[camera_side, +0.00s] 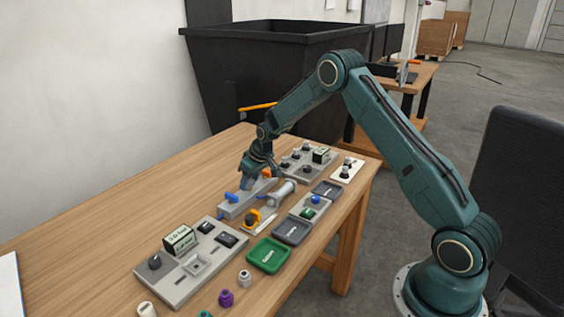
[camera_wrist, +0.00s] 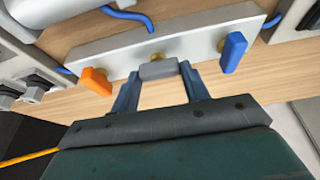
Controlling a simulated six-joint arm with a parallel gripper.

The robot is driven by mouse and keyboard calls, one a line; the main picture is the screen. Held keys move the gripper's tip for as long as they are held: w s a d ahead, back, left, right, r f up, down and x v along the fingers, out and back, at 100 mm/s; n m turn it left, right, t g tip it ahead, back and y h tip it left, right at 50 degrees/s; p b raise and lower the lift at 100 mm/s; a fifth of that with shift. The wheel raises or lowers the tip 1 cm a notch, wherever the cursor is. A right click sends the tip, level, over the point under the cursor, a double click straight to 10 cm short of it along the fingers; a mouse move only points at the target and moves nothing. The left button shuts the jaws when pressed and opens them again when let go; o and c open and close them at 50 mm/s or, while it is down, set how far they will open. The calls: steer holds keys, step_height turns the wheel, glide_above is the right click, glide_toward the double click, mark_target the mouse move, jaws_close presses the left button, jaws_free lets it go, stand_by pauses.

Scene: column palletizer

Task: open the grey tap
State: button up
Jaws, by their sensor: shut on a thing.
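The grey tap (camera_wrist: 158,69) sits at the middle of a silver manifold block (camera_wrist: 120,48), between my gripper's (camera_wrist: 158,75) two fingertips. My gripper is shut on it. The tap's handle lies roughly along the block's length. An orange tap (camera_wrist: 97,81) is to its left and a blue tap (camera_wrist: 233,52) to its right in the wrist view. In the side view my gripper (camera_side: 255,178) reaches down over the block (camera_side: 235,208), with the blue tap (camera_side: 231,197) nearer the camera. The grey tap is hidden there behind the gripper.
A control panel (camera_side: 190,275) stands in front, with another panel (camera_side: 300,165) behind. Green (camera_side: 269,255) and grey (camera_side: 291,231) trays lie right of the block. Blue hoses (camera_wrist: 130,15) lie around the block. The table's left part is clear.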

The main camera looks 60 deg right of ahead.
steer(key=o, duration=1)
steer(key=shift+r, duration=0.1)
steer(key=v, duration=1.3)
steer(key=shift+s+r, duration=0.1)
steer(key=shift+r, duration=0.2)
